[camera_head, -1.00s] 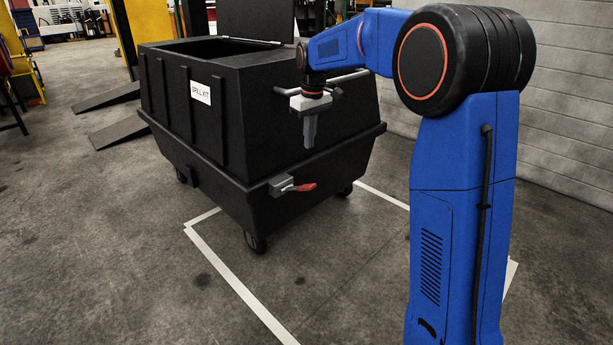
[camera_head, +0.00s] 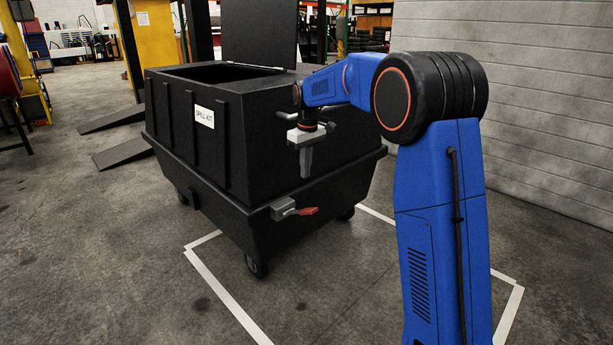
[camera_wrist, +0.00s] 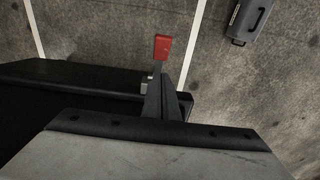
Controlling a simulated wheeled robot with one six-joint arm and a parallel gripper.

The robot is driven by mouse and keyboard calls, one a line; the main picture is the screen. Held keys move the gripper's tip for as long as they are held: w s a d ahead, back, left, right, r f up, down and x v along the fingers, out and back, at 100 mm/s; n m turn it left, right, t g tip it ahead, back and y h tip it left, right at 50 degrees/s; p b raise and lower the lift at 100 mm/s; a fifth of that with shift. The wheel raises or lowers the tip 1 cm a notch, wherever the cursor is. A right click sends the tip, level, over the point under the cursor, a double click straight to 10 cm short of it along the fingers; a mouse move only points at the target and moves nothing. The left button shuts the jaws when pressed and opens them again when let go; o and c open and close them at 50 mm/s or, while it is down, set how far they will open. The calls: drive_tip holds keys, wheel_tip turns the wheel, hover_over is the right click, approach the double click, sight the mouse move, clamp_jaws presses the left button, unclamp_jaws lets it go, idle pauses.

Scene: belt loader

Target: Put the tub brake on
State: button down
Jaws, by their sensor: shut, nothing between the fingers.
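The black wheeled tub (camera_head: 235,150) has a "SPILL KIT" label and a raised lid. On its near lower rim is a grey bracket (camera_head: 281,209) with a red-tipped brake lever (camera_head: 304,211) pointing right, roughly level. My gripper (camera_head: 306,172) is shut and empty, pointing down above and just behind the lever in the head view, apart from it as far as I can see. In the wrist view, the red lever tip (camera_wrist: 162,47) shows just beyond my shut fingers (camera_wrist: 163,85); the fingers hide part of the lever and bracket.
White floor lines (camera_head: 228,300) mark a bay under and in front of the tub. A tub push handle (camera_head: 286,116) is close to my wrist. A block wall (camera_head: 545,100) stands at right. A grey object (camera_wrist: 249,20) lies on the floor in the wrist view.

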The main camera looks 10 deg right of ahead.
hover_over(315, 209)
drive_tip(key=w+a, duration=0.3)
drive_tip(key=w, duration=0.1)
wheel_tip(315, 209, down, 8)
drive_tip(key=shift+w+d+r, duration=0.15)
drive_tip(key=shift+r, duration=0.05)
drive_tip(key=f, duration=0.2)
drive_tip(key=s+f, duration=0.1)
drive_tip(key=shift+s+d, duration=0.1)
drive_tip(key=shift+d, duration=0.25)
drive_tip(key=shift+s+d+f, duration=0.15)
drive_tip(key=shift+s+f, duration=0.1)
drive_tip(key=shift+f, duration=0.2)
drive_tip(key=shift+s+d+f+t+y, duration=0.3)
drive_tip(key=shift+s+d+f+t, duration=0.1)
drive_tip(key=shift+s+f+t, duration=0.35)
drive_tip(key=shift+s+d+f+t+y, duration=0.2)
drive_tip(key=shift+s+f+t, duration=0.1)
drive_tip(key=shift+f, duration=0.2)
drive_tip(key=shift+s+d+f+t+y, duration=0.15)
drive_tip(key=shift+s+f+t+y, duration=0.1)
drive_tip(key=shift+f, duration=0.25)
drive_tip(key=shift+s+d+f, duration=0.1)
drive_tip(key=shift+s+f, duration=0.1)
drive_tip(key=shift+f, duration=0.5)
wheel_tip(315, 209, down, 11)
drive_tip(key=shift+s+d+f, duration=0.15)
drive_tip(key=shift+s+d, duration=0.1)
drive_tip(key=shift+s, duration=0.2)
